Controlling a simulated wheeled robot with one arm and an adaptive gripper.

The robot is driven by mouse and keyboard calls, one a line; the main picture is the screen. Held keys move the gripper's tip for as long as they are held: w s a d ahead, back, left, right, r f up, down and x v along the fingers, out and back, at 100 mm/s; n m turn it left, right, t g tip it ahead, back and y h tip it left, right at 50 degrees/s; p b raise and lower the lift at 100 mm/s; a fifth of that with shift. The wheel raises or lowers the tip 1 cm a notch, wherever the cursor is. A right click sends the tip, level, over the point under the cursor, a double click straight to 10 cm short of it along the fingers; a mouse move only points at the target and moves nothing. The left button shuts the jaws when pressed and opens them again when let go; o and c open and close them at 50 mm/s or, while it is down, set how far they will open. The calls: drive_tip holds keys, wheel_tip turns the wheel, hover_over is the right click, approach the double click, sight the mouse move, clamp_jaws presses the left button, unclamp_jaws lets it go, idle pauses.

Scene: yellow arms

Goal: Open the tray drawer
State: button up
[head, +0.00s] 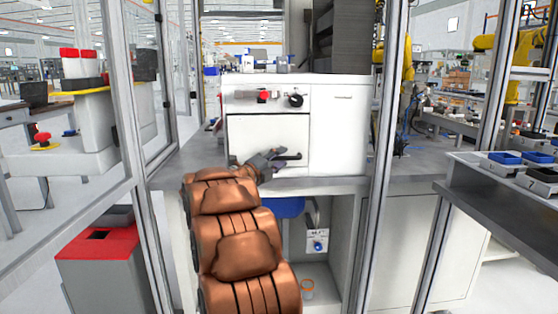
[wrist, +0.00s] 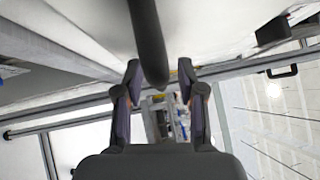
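The tray drawer front (head: 260,127) is a white panel on the left side of a white cabinet in the head view. It looks flush with the cabinet. Its dark bar handle (wrist: 150,45) runs down from the top of the wrist view and ends between my fingers. My gripper (head: 284,161) is at the lower part of the drawer front, at the handle, and hides much of it in the head view. In the wrist view my gripper (wrist: 159,72) is open, one finger on each side of the bar, with a visible gap on both sides.
A control strip with a red button (head: 264,96) and a black knob (head: 295,100) is above the drawer. A plain white door (head: 338,130) is to its right. The grey worktop (head: 345,186) lies below. Metal frame posts (head: 381,150) stand on both sides.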

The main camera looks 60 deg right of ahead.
clamp_jaws()
idle(0.3)
idle(0.4)
